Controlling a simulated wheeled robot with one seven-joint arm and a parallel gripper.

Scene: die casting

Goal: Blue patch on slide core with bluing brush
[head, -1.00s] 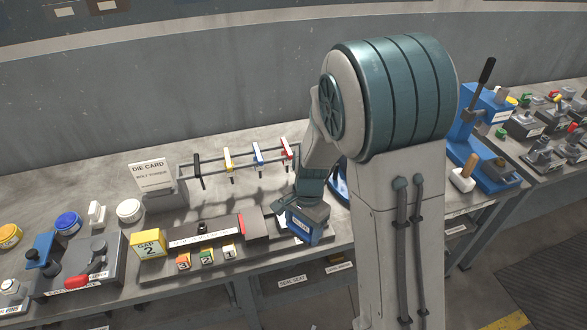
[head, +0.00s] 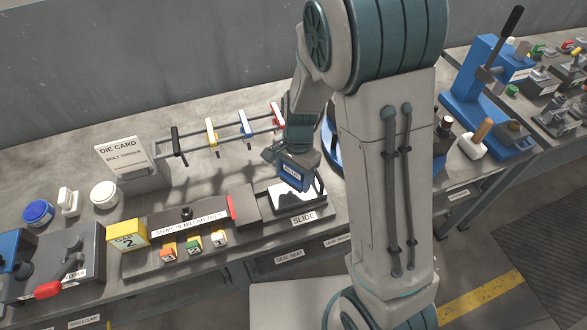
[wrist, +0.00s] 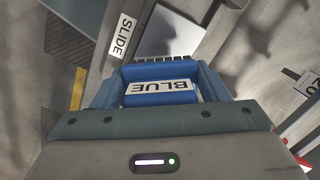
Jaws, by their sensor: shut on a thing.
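My gripper (head: 290,160) is shut on the bluing brush (head: 294,174), a blue block labelled BLUE. In the wrist view the brush (wrist: 160,98) sits between the fingers, with its dark bristle edge pointing away from me. The slide core (head: 317,191) has a bright metal face and lies behind the SLIDE label (head: 303,218). The brush is over the slide core and hides part of it; I cannot tell whether the bristles touch it. In the wrist view the pale face (wrist: 170,32) lies just beyond the bristles. No blue patch is visible on the part that shows.
A rack with coloured hangers (head: 212,132) stands behind, left of my gripper. A shim block (head: 187,230) with numbered cubes lies to the left. A blue press (head: 480,85) stands at the right, with a wooden-handled tool (head: 475,138) beside it.

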